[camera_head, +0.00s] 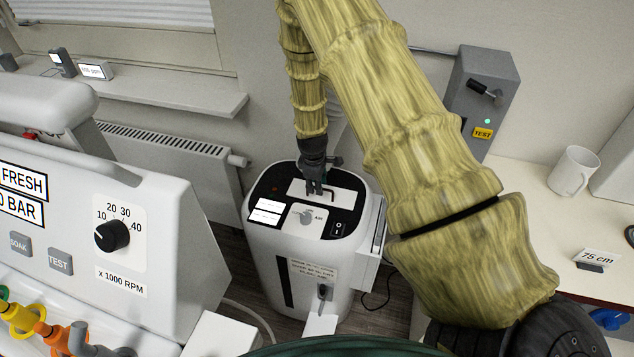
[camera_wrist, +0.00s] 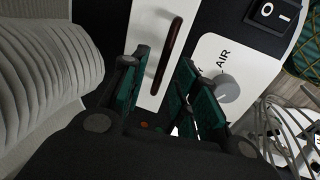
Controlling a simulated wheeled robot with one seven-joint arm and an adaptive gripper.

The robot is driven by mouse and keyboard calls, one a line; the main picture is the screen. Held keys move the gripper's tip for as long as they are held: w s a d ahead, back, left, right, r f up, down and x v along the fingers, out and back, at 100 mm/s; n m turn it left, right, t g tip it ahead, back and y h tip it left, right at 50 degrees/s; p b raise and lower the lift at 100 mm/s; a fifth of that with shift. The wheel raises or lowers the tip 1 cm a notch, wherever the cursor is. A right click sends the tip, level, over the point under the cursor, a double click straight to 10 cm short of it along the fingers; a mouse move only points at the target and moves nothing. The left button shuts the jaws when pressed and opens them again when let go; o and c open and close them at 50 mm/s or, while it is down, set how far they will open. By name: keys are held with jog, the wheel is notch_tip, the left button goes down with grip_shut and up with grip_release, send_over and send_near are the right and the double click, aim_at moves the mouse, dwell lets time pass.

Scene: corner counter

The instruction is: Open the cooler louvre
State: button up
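The cooler (camera_head: 262,243) is a white rounded unit with a black top, standing on the floor between the machine and the counter. On its top lies a white louvre panel (camera_head: 350,197) with a dark reddish bar handle. In the wrist view the handle (camera_wrist: 172,45) stands out from the white panel (camera_wrist: 150,28). My gripper (camera_head: 315,190) points down at the panel, close to the handle. In the wrist view my gripper (camera_wrist: 165,58) is open, with the handle showing between its teal-padded fingers. I cannot tell whether a finger touches the handle.
A grey AIR knob (camera_wrist: 229,88) and a black rocker switch (camera_wrist: 272,14) sit beside the panel. A white machine with a black dial (camera_head: 111,236) stands at left. A radiator (camera_head: 165,150) is behind. At right, the counter holds a mug (camera_head: 572,172) and a grey test box (camera_head: 482,100).

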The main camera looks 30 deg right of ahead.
jog(key=shift+f, duration=0.1)
grip_shut()
